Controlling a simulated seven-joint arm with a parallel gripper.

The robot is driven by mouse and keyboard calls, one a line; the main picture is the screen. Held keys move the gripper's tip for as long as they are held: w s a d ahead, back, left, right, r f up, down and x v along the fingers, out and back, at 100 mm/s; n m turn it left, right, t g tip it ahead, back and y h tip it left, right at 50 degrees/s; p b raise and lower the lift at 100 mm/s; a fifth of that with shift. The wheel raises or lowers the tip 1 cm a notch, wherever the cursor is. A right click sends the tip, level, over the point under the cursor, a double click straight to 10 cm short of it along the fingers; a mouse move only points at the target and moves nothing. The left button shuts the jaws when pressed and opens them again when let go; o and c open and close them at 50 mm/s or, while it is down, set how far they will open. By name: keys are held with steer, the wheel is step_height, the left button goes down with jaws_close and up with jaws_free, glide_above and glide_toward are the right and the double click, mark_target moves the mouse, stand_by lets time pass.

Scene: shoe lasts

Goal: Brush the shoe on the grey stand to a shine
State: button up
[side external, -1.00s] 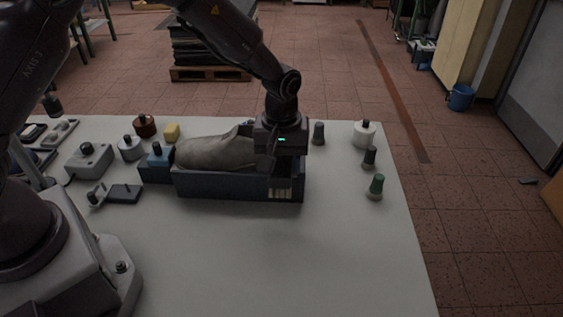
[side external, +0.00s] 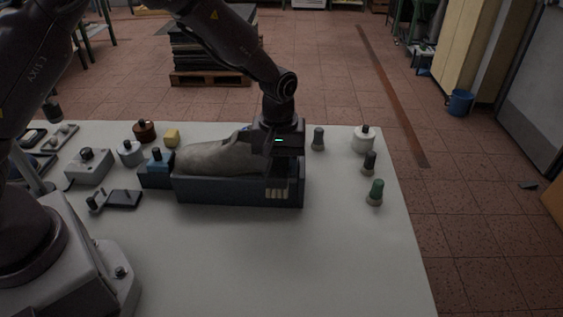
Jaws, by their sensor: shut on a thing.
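A grey shoe (side external: 210,157) lies along a long blue-grey box-like stand (side external: 225,192), toe to the left. Its raised collar (side external: 243,138) is at the right, close beside my gripper. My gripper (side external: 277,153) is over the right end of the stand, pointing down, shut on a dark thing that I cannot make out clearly. Its fingertips and what it holds are mostly lost in shadow. I cannot tell whether the held thing touches the shoe. A pale striped patch (side external: 276,193) shows on the front of the stand at the right.
Several small knobbed pieces, one green (side external: 376,191), stand at right. The table's front is clear.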

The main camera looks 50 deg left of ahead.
steer(key=shift+s+a, duration=2.55)
steer(key=shift+s, duration=0.1)
steer(key=shift+w+d, duration=2.8)
steer(key=shift+s+d+r, duration=0.25)
steer(key=shift+r, duration=0.75)
steer(key=shift+s+d+r, duration=0.2)
steer(key=shift+r, duration=0.85)
steer(key=shift+s+d+r, duration=0.25)
steer(key=shift+r, duration=0.75)
steer(key=shift+a, duration=0.1)
